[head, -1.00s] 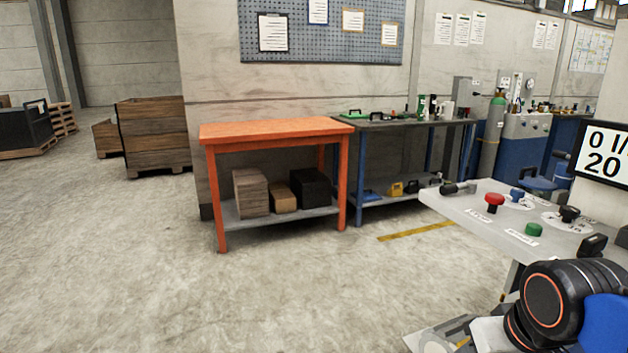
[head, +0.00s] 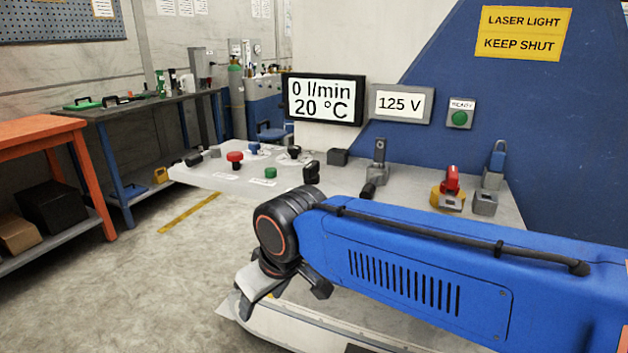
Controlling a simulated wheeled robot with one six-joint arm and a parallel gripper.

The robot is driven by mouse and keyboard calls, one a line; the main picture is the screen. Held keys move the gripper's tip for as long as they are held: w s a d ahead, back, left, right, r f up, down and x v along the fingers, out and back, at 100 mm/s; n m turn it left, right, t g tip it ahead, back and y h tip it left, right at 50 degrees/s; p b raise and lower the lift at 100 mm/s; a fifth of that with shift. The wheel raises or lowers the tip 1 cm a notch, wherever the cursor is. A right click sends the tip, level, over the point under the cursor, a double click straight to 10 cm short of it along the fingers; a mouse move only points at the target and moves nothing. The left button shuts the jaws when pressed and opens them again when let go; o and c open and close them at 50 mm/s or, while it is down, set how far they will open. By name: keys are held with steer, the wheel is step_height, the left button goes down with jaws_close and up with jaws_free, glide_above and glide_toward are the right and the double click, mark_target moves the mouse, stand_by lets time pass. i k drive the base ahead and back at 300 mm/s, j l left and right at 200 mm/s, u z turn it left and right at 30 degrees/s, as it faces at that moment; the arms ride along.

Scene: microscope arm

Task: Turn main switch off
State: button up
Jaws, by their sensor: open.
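A red rotary handle on a yellow base, which looks like the main switch (head: 451,184), stands on the right part of the grey panel. Its handle points up; its label is too small to read. My gripper (head: 282,292) is low at the front of the panel, below the black wrist joint. Its jaws look spread and empty, partly hidden by the wrist. It is well to the left of the switch and nearer to me, apart from it.
The grey panel (head: 225,180) also carries a red button (head: 235,159), a green button (head: 270,173) and a lever (head: 378,160). A display reads 125 V (head: 402,104).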

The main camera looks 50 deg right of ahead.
mark_target(450, 187)
steer(key=k+z, duration=0.2)
steer(key=z, duration=0.25)
steer(key=k+l+z, duration=0.1)
steer(key=k+z, duration=0.15)
steer(key=z, duration=0.2)
steer(key=k+l+z, duration=0.15)
steer(key=z, duration=0.3)
